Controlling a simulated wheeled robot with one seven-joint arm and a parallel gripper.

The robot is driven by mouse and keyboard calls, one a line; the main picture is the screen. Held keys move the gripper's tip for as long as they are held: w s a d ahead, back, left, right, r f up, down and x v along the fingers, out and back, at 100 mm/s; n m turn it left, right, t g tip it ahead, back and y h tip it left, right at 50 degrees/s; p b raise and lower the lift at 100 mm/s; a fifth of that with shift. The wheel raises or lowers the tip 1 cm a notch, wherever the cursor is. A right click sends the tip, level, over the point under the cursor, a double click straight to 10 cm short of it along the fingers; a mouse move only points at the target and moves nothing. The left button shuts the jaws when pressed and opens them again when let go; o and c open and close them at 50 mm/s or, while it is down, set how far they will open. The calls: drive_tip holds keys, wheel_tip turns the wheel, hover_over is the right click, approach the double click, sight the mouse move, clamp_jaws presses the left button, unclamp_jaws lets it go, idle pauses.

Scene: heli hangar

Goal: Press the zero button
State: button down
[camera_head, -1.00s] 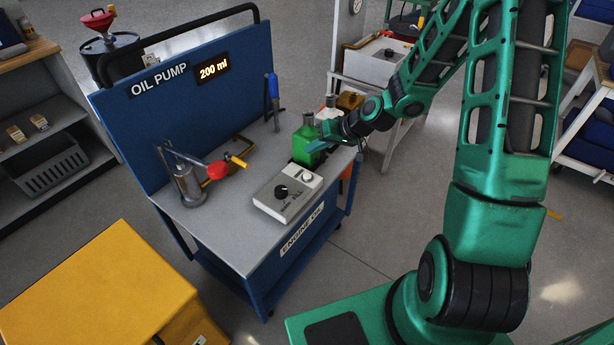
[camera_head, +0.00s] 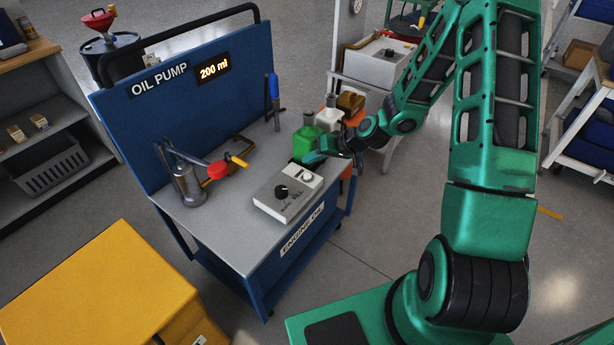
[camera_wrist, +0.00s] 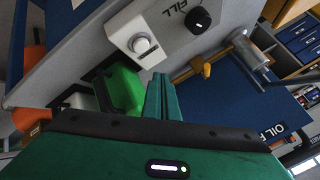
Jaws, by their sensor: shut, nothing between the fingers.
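The control box (camera_head: 287,205) is a pale box on the front of the oil pump bench. It carries a black knob (camera_head: 281,190) marked FILL and a white round button (camera_head: 306,176); any label on the button is not legible. In the wrist view the white button (camera_wrist: 142,44) is up and left of my fingertips, and the black knob (camera_wrist: 200,20) is further right. My gripper (camera_head: 311,158) is shut and empty beside the green container, apart from the button. Its closed fingers also show in the wrist view (camera_wrist: 162,90). The display (camera_head: 213,70) reads 200 ml.
A green container (camera_head: 306,141) stands close behind my fingers; I cannot tell if they touch. A hand pump (camera_head: 187,185) with a red part stands left on the bench. A yellow cabinet (camera_head: 100,290) is at the front left.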

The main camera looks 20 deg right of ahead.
sight(311, 177)
drive_tip(key=shift+f, duration=2.05)
drive_tip(key=shift+f, duration=0.1)
idle(0.4)
drive_tip(key=shift+s+f, duration=0.1)
drive_tip(key=shift+f, duration=0.15)
drive_tip(key=shift+f, duration=0.4)
idle(0.8)
drive_tip(key=shift+r, duration=0.85)
drive_tip(key=shift+r, duration=2.5)
